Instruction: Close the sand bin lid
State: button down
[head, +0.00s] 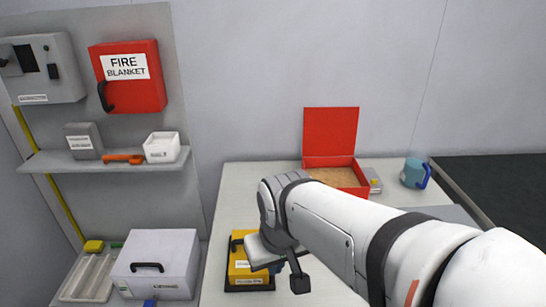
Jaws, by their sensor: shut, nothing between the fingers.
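The sand bin (348,180) is a red box on the back of the bench, with tan sand (330,176) inside. Its red lid (331,131) stands upright at the rear edge, wide open. My white arm crosses in front of the bin from the right and hides part of its front. My gripper (300,283) is the small dark end below the wrist, seen only in part. It is shut and empty, near the bench front, beside a yellow case (255,272) and well apart from the lid.
A blue mug (414,173) and a small grey box with a yellow top (373,181) stand right of the bin. A white box (156,262) and a clear tray (88,277) are at left. Bare bench (240,190) lies left of the bin.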

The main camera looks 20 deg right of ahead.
aim_at(328, 131)
jog(key=k, duration=1.3)
jog(key=z, duration=0.5)
jog(key=i, duration=0.8)
jog(key=z, duration=0.4)
jog(key=i, duration=0.65)
jog(key=u, duration=0.25)
